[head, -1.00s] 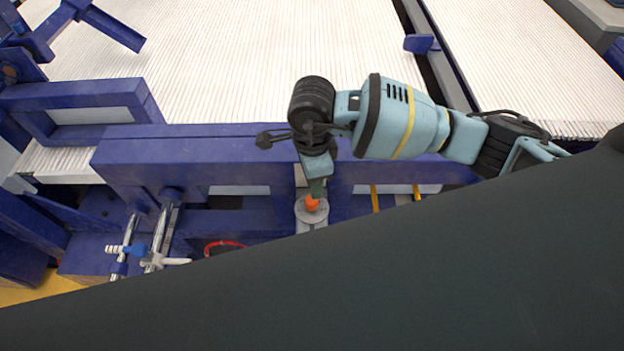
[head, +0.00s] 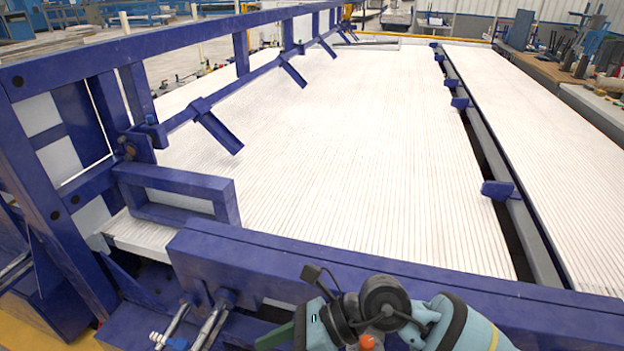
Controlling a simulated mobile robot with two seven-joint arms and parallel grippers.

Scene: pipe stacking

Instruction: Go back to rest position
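My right arm comes in at the bottom right. Its black wrist and light blue links lie over the front beam of the blue frame. My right gripper (head: 276,338) is at the bottom edge, pointing left, with a dark green finger showing. It is partly cut off, and whether it is open or shut does not show. It appears clear of the orange knob (head: 367,343), which shows beside the wrist at the bottom edge. My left gripper is not in view.
A blue frame (head: 270,245) holds a wide bed of white pipes (head: 350,150). A blue rack (head: 150,45) rises on the left. A second pipe bed (head: 540,120) lies right, past a dark gap. Metal rods (head: 212,325) stand at the lower left.

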